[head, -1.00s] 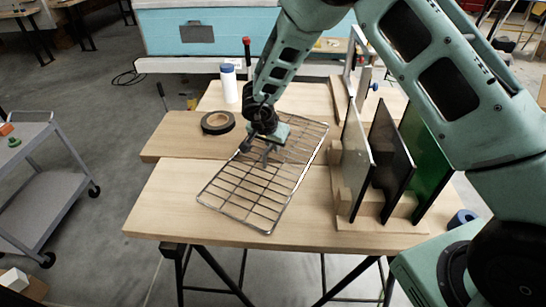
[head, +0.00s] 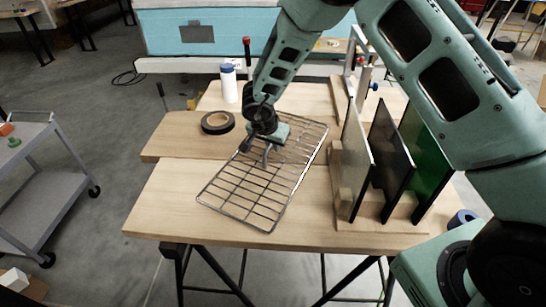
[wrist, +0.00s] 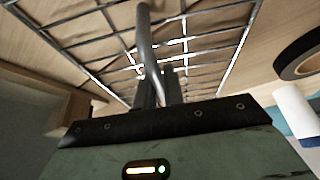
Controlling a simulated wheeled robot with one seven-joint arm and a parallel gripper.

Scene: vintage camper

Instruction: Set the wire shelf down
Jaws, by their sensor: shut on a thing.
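The wire shelf (head: 245,196) is a metal grid, set slantwise over the middle of the wooden table. In the head view it looks level and low over the tabletop; I cannot tell whether it touches the wood. My gripper (head: 266,158) is at the middle of the grid, shut on it. In the wrist view the wire shelf (wrist: 210,40) fills the upper part, and my gripper (wrist: 158,88) reaches its wires. The exact wire held is partly hidden by the fingers.
The wooden table (head: 160,215) has free room at front left. A roll of black tape (head: 217,123) and a white bottle (head: 229,84) stand behind left. A wooden rack (head: 375,226) with upright panels stands close on the right. A grey cart (head: 45,185) is at far left.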

